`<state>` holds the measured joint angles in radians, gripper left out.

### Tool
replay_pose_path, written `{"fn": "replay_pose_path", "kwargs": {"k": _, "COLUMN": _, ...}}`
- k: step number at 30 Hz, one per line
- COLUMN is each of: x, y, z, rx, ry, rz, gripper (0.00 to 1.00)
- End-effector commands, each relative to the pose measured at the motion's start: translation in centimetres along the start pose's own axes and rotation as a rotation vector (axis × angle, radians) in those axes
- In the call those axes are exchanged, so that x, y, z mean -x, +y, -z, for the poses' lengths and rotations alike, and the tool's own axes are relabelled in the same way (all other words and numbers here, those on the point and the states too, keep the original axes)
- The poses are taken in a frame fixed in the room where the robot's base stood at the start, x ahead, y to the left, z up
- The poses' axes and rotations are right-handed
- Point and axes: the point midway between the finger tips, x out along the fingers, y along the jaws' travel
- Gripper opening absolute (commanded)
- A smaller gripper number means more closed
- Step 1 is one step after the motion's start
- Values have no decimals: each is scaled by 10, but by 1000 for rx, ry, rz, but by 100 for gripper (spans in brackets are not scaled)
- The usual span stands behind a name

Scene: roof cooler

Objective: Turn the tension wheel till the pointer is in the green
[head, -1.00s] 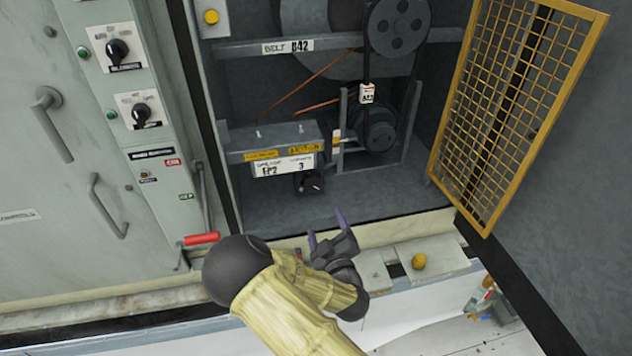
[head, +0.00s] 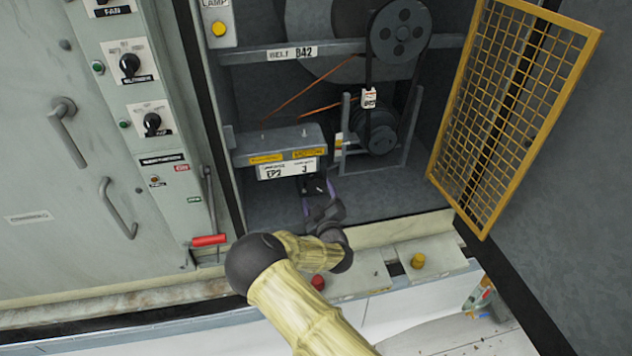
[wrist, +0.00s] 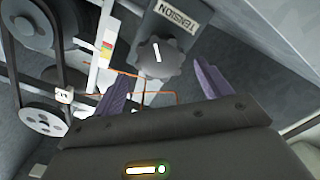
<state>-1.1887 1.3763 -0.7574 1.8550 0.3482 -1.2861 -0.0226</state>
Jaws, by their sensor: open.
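The tension wheel is a dark lobed knob (wrist: 160,57) with a white mark, below a plate labelled TENSION (wrist: 178,14) in the wrist view. In the head view the wheel is mostly hidden by my gripper, under the grey bracket (head: 278,143). My gripper (head: 318,190) is open, its purple fingers pointing at the wheel. In the wrist view the fingers (wrist: 163,72) stand either side of the wheel, with visible gaps; contact cannot be seen. A strip with red, yellow and green bands (wrist: 106,42) stands left of the wheel; I cannot make out its pointer.
A belt pulley (head: 399,32) and a motor (head: 378,132) are at the back of the cabinet. The yellow mesh guard (head: 515,110) hangs open at right. A red-handled lever (head: 208,240) is at left. Red (head: 318,282) and yellow (head: 418,261) buttons lie in front.

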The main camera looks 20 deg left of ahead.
Motion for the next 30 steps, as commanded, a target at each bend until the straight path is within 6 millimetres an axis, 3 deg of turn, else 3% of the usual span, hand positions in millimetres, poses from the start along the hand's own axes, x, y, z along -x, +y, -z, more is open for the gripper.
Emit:
{"fn": "replay_pose_path", "kwargs": {"k": 12, "x": -49, "y": 0, "z": 1, "rx": 1, "ry": 1, "rz": 0, "gripper": 77}}
{"fn": "replay_pose_path", "kwargs": {"k": 24, "x": -57, "y": -1, "z": 0, "rx": 0, "ry": 0, "rz": 1, "gripper": 77}}
{"fn": "replay_pose_path", "kwargs": {"k": 25, "x": -57, "y": -1, "z": 0, "rx": 0, "ry": 0, "rz": 1, "gripper": 75}}
{"fn": "replay_pose_path", "kwargs": {"k": 30, "x": -56, "y": -1, "z": 0, "rx": 0, "ry": 0, "rz": 1, "gripper": 42}}
